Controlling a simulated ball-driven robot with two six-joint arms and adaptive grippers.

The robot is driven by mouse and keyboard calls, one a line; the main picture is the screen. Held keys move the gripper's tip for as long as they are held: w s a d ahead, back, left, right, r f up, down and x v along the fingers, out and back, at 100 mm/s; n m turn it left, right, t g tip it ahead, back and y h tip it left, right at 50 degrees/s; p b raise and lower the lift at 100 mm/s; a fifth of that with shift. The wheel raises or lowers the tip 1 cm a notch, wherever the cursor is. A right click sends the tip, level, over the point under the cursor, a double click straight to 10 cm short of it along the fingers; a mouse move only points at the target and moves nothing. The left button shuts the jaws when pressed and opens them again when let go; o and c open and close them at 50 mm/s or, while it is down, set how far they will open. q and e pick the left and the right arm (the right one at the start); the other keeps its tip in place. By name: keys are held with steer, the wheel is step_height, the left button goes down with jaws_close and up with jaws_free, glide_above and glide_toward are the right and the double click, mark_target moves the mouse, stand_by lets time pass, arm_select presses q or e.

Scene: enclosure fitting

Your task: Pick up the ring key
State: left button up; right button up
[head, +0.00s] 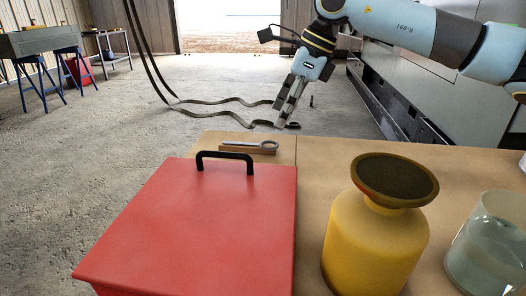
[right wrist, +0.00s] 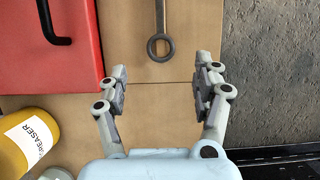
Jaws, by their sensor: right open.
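The ring key (head: 245,144) is a grey metal bar with a ring at one end. It lies by the far edge of the tabletop, seemingly on a low wooden block (head: 240,151), just beyond the red box's black handle. In the right wrist view the ring key (right wrist: 161,42) points up the picture, its ring nearest me. My right gripper (head: 287,115) is open and empty, above and to the right of the ring in the head view. In the right wrist view its fingertips (right wrist: 160,78) stand either side of the key's line, short of the ring. My left gripper is not in view.
A red box (head: 215,215) with a black handle (head: 225,156) stands close to the key. A yellow container (head: 375,245) and a glass jar (head: 488,250) stand at the right. The tabletop (head: 325,160) right of the key is clear.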

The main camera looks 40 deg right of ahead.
mark_target(267, 143)
steer(key=shift+x, duration=0.9)
steer(key=b+x, duration=0.2)
steer(key=x, duration=0.2)
steer(key=shift+w+a+f, duration=0.1)
steer(key=shift+w+f, duration=0.05)
steer(key=shift+f, duration=0.35)
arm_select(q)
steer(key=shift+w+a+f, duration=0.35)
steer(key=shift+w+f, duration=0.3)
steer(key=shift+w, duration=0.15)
arm_select(e)
steer(key=shift+c, duration=0.4)
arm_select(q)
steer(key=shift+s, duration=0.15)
arm_select(e)
steer(key=c, duration=1)
